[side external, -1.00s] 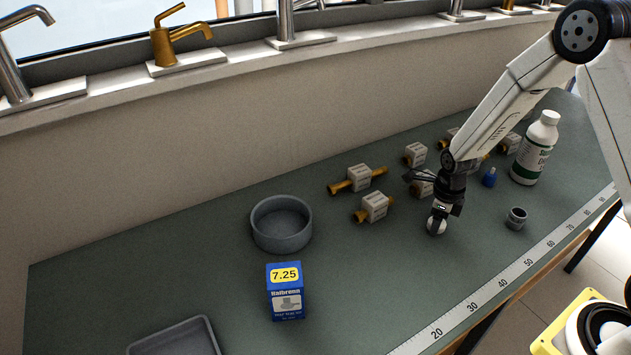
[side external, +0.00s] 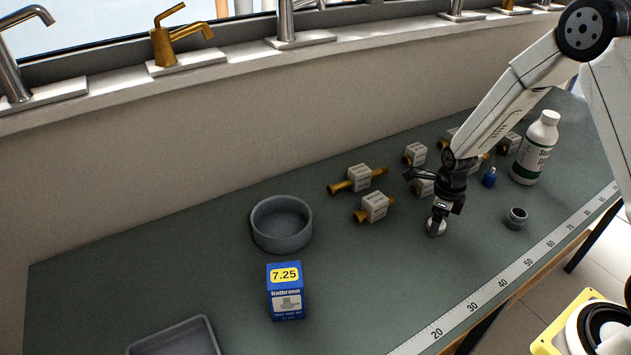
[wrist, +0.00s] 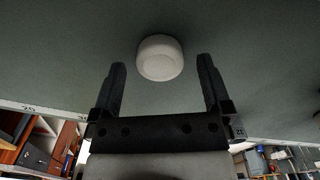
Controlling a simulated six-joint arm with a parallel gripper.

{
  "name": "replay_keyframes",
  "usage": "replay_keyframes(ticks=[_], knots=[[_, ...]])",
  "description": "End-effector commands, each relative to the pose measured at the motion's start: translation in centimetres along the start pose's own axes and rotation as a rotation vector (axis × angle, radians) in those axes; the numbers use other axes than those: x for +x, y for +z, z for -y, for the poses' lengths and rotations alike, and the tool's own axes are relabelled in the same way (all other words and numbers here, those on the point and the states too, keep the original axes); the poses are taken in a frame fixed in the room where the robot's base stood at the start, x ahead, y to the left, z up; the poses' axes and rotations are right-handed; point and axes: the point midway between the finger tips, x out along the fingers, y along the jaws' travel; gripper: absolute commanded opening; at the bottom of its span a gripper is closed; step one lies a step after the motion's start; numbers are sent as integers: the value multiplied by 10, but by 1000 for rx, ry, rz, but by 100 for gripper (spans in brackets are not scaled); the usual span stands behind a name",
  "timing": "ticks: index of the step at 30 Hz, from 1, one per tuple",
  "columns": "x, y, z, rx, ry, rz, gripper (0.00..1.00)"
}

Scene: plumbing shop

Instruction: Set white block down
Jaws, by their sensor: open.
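The white block (wrist: 160,58) is a short, rounded white piece resting on the grey-green bench top. In the side view the white block (side external: 437,228) is partly hidden by my fingers. My gripper (side external: 439,216) points down just over it. In the wrist view my gripper (wrist: 160,62) is open, with one finger on each side of the block. Gaps show between the block and both fingers.
A grey round bowl (side external: 281,225), a blue 7.25 box (side external: 286,292) and a grey tray (side external: 178,341) stand to the left. Several tagged brass fittings (side external: 375,207) lie behind. A grey ring (side external: 516,218), a blue-capped piece (side external: 489,178) and a white bottle (side external: 535,150) are to the right.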

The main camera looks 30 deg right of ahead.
Motion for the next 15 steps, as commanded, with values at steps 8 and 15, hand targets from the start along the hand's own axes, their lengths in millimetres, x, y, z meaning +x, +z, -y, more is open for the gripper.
replay_keyframes(ticks=[8,15], knots=[[-29,0,0,0,-2,3,99],[-61,0,0,0,-3,3,99]])
